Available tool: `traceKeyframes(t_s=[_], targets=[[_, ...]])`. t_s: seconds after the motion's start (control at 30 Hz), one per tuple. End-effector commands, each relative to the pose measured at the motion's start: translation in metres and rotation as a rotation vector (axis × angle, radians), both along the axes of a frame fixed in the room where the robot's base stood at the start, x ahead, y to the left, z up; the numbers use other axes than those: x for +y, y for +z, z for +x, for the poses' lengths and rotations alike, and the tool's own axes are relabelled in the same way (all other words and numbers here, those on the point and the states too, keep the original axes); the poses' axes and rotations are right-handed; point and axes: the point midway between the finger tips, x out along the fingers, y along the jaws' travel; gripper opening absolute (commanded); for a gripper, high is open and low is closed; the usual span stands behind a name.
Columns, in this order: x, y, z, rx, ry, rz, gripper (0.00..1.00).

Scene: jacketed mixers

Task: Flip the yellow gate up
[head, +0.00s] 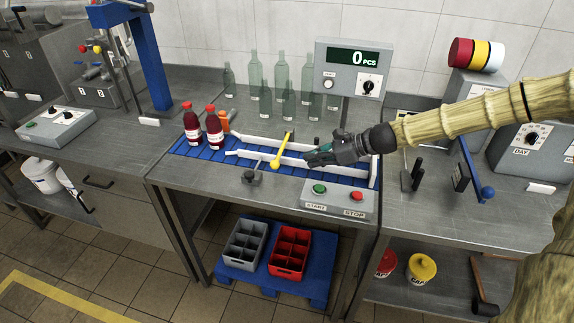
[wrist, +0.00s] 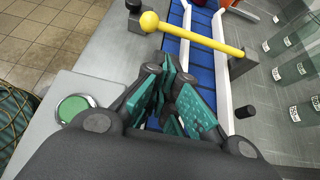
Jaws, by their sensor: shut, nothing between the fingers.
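The yellow gate is a bar with a ball at one end. In the head view the yellow gate (head: 282,150) lies across the blue conveyor (head: 231,153), its ball at the near side. In the wrist view the yellow gate (wrist: 190,34) spans the belt above my fingertips, ball at the left end, far end at a dark post. My gripper (head: 312,157) is shut and empty, over the conveyor to the right of the gate. In the wrist view my gripper (wrist: 168,75) has its fingers together just short of the bar, apparently not touching it.
White guide rails (head: 262,155) run along the belt. Red bottles (head: 213,128) stand at its left end. Clear green bottles (head: 280,88) stand behind. The counter box (head: 350,70) reads 0 PCS. A start/stop panel (head: 338,200) is at the front edge, and a black knob (head: 250,177) is near the gate.

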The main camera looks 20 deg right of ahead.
Motion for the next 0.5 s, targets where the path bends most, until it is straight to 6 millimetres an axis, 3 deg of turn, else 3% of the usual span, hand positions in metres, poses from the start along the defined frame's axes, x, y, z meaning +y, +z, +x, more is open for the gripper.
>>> traceKeyframes(t_s=[0.5], targets=[[-0.017,0.000,-0.006,-0.001,-0.027,0.008,0.00]])
